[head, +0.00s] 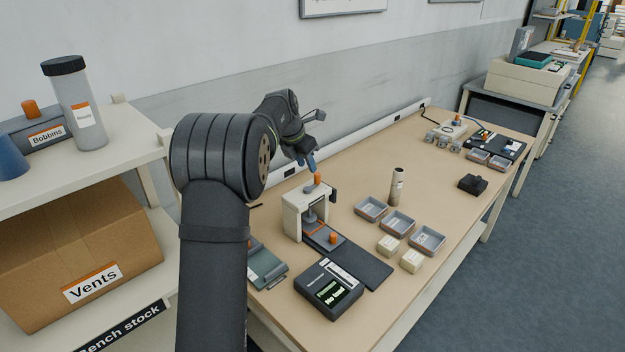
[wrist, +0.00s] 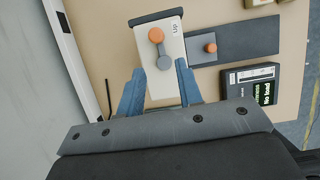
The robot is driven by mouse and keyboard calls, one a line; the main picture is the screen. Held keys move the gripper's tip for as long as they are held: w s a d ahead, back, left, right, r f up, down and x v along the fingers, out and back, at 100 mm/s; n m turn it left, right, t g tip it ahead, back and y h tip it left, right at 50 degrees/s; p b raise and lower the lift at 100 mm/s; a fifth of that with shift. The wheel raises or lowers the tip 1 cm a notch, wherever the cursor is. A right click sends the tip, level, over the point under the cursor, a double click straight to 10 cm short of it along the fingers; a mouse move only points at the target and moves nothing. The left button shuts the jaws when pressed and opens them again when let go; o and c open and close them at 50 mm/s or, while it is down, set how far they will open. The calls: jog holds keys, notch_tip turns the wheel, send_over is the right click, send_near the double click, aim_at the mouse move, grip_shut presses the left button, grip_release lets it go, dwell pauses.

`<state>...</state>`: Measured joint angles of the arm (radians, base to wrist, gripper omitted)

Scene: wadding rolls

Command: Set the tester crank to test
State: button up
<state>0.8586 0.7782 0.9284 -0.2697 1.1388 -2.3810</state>
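The tester (head: 293,222) is a cream frame on the bench, with a grey crank arm ending in an orange knob (head: 318,178) on top. In the wrist view the tester's top (wrist: 172,88) shows a small label; the crank's orange knob (wrist: 156,35) lies beyond its round grey hub (wrist: 164,62). My gripper (head: 311,164) is above the tester, close to the crank. In the wrist view my gripper (wrist: 160,68) has its blue fingers well apart, on either side of the tester's top, with nothing held. I cannot tell its exact height above the crank.
A dark plate with a second orange knob (head: 333,237) extends from the tester. A readout box (head: 322,304) reading "No load" stands in front. Grey trays (head: 398,225), cream blocks (head: 411,261) and a cylinder (head: 397,188) stand to the right. The wall runs behind.

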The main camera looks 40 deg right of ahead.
aim_at(315, 183)
jog(key=x, duration=0.8)
jog(key=shift+d, duration=0.1)
jog(key=shift+c, duration=0.2)
grip_shut()
